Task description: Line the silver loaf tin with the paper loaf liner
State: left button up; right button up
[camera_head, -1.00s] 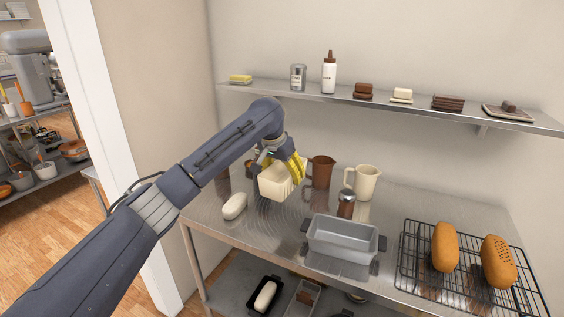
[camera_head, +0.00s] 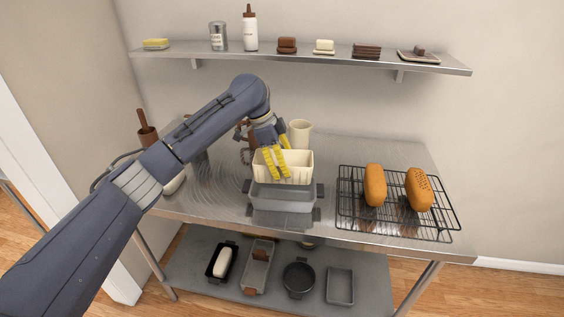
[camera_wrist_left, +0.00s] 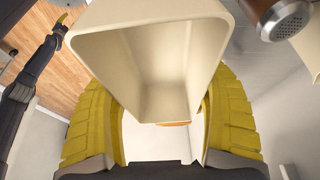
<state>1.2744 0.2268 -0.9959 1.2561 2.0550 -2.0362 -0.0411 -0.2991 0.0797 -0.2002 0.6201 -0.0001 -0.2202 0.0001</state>
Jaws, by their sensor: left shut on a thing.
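The paper loaf liner (camera_head: 298,167) is a cream, open-topped box. My left gripper (camera_head: 275,163) has its yellow ribbed fingers shut on it. The liner is upright over the silver loaf tin (camera_head: 284,197), a grey tin with side handles on the table. The liner's lower edge overlaps the tin's back rim; I cannot tell whether it is inside. In the left wrist view, the liner (camera_wrist_left: 150,60) fills the middle between the fingers. A dark arm with a small yellow tip at upper left there looks like my right gripper (camera_wrist_left: 62,18); its opening is too small to judge.
A cooling rack (camera_head: 398,222) with two brown loaves stands right of the tin. A cream pitcher (camera_head: 300,133) stands behind the liner. A wall shelf (camera_head: 300,55) holds bottles and small food items. Several pans sit on the lower shelf (camera_head: 325,265).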

dwell(0.6)
pick_arm(q)
jog(key=shift+f, duration=1.7)
jog(key=shift+f, duration=0.2)
jog(key=shift+f, duration=0.75)
jog(key=shift+f, duration=0.3)
jog(key=shift+f, duration=0.35)
jog(key=o, duration=1.3)
jog(key=shift+c, duration=0.2)
